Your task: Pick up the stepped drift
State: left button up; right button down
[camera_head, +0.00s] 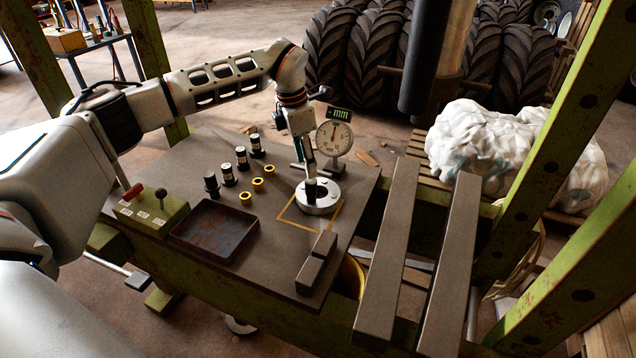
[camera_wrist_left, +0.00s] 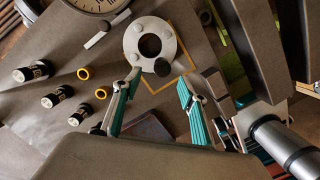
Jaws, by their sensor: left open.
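A dark round post stands at the pale round hub (camera_head: 323,207). I take it as the stepped drift (camera_head: 312,188), though its steps do not show clearly. In the left wrist view the drift (camera_wrist_left: 163,68) rises beside the hub's bore, and the hub (camera_wrist_left: 133,40) lies behind it. My left gripper (camera_head: 310,172) points down over the hub. In the left wrist view its fingers (camera_wrist_left: 159,83) are spread, with the drift's dark top between and just beyond the tips. I cannot tell whether a finger touches it.
A dial gauge (camera_head: 334,137) stands close behind the hub. Several dark cylinders (camera_head: 242,157) and yellow rings (camera_head: 257,184) are left of it, with a rusty tray (camera_head: 215,231) and a control box (camera_head: 150,213).

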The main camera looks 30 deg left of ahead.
aim_at(311, 180)
pick_arm(q)
jog(key=shift+s+d+f, duration=0.1)
jog(key=shift+f, duration=0.5)
jog(key=shift+s+d+f, duration=0.1)
jog(key=shift+f, duration=0.5)
jog(key=shift+w+f, duration=0.1)
jog(key=shift+f, duration=0.2)
jog(key=f, duration=0.2)
jog(key=f+b, duration=0.1)
jog(key=shift+w+d+f, duration=0.25)
jog(key=shift+d, duration=0.05)
jog(key=shift+f, duration=0.35)
jog(key=shift+w, duration=0.15)
grip_shut()
pick_arm(e)
jog(key=shift+s+f, duration=0.55)
jog(key=shift+f, duration=0.1)
